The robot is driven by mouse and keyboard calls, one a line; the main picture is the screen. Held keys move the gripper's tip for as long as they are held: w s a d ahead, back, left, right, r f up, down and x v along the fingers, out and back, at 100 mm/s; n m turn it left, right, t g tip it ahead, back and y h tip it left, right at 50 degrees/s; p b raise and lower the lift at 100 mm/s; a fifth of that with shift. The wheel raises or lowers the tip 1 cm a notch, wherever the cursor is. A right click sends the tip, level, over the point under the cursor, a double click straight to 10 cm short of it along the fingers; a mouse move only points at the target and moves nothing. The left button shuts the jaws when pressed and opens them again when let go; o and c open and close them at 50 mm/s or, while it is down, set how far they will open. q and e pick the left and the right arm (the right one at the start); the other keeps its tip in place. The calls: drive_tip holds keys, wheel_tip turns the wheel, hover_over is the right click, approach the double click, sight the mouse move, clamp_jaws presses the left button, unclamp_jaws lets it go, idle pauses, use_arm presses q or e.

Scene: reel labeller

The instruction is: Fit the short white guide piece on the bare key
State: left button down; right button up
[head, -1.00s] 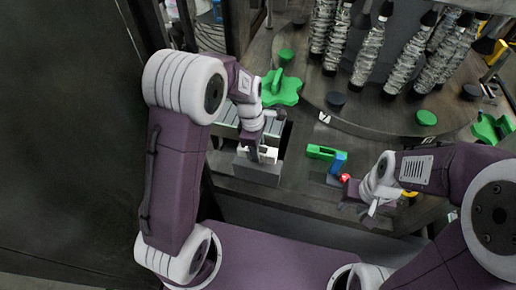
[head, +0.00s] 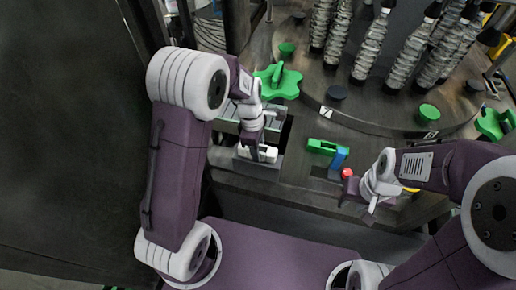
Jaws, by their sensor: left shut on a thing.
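My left gripper (head: 256,152) points down over a grey box-like holder (head: 259,169) at the left of the bench. It is shut on a small white piece (head: 268,153), which sits at or just above the top of the holder. The fingers hide part of the piece, and I cannot tell whether it touches the holder. My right gripper (head: 364,203) is at the right, near the bench's front edge, apart from the parts there; its fingers are too small to read. I cannot make out a bare key.
A green block (head: 322,146) and a blue block (head: 339,157) stand between the grippers, with a red button (head: 347,173) beside them. A green knob (head: 278,82) is behind my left gripper. A round table (head: 390,110) carries several wrapped spindles.

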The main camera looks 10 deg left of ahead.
use_arm(q)
drive_tip(key=c, duration=0.8)
unclamp_jaws()
drive_tip(key=shift+c, duration=0.2)
wheel_tip(320, 180, up, 9)
drive_tip(key=a+b, duration=0.1)
drive_tip(key=shift+b, duration=0.3)
drive_tip(key=s+a+f+m+t, duration=0.1)
drive_tip(key=s+a+f+m, duration=0.15)
drive_tip(key=m, duration=0.35)
drive_tip(key=s+a+f+m+t+y, duration=0.1)
drive_tip(key=s+f+m, duration=0.1)
drive_tip(key=s+m, duration=0.25)
drive_tip(key=s+a+f+m+t, duration=0.1)
drive_tip(key=s+a+f+m, duration=0.15)
drive_tip(key=m, duration=0.45)
drive_tip(key=s+d+f+g+b, duration=0.1)
drive_tip(key=s+f+b, duration=0.2)
drive_tip(key=f+b, duration=0.6)
drive_tip(key=shift+s+f+g, duration=0.4)
drive_tip(key=shift+f, duration=0.25)
